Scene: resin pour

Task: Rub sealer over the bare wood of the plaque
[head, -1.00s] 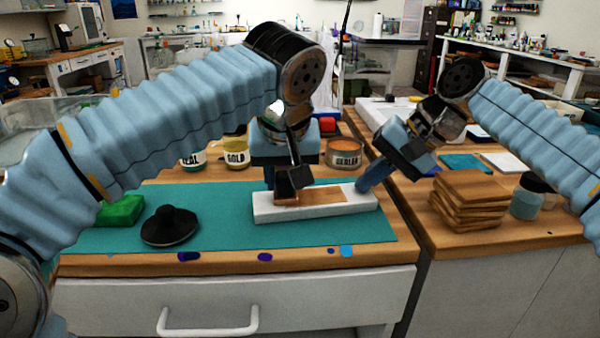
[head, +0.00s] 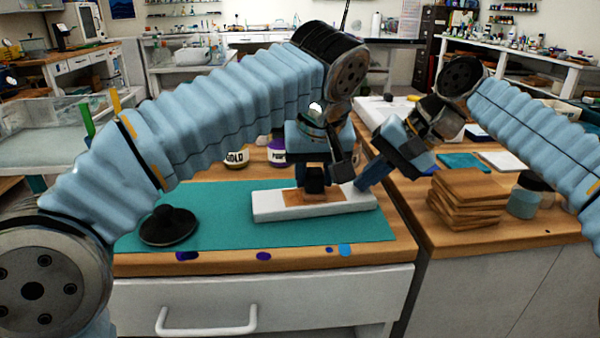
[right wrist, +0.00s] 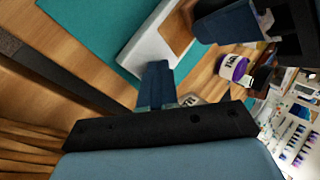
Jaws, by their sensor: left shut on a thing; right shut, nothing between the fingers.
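The plaque is a flat brown wood panel (head: 328,195) set on a long white block (head: 272,208) on the teal mat. My left gripper (head: 315,172) is over the panel and shut on a small dark pad (head: 315,186), which appears to rest on the wood. The pad's underside is hidden. The sealer tin is hidden behind my left arm.
A black knobbed disc (head: 168,225) stands on the teal mat (head: 220,225), left of the block. Gold (head: 236,157) and purple (head: 277,153) jars stand behind. Stacked wood boards (head: 465,200) and a blue-filled jar (head: 523,203) are on the right bench.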

